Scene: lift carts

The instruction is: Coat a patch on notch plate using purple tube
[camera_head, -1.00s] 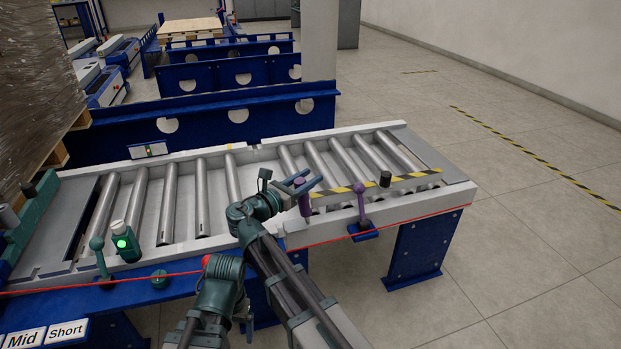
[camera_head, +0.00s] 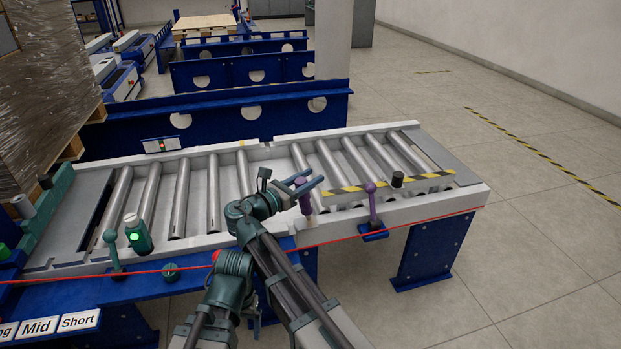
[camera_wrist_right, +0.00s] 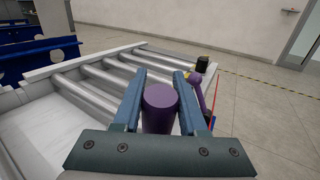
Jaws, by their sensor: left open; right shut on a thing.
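My right gripper (camera_head: 308,186) is shut on the purple tube (camera_head: 305,203). The tube hangs between its blue fingers above the near rail of the roller conveyor. In the right wrist view the tube's purple round end (camera_wrist_right: 160,98) sits between the two blue fingers (camera_wrist_right: 160,108). I cannot tell for sure which part is the notch plate.
A purple lever (camera_head: 372,205), a black knob (camera_head: 398,180) and a striped bar (camera_head: 385,185) lie to the tube's right. A green-lit bottle-shaped thing (camera_head: 137,236) and a green lever (camera_head: 112,248) stand at left. Conveyor rollers (camera_head: 212,190) lie behind. Floor (camera_head: 540,270) is clear at right.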

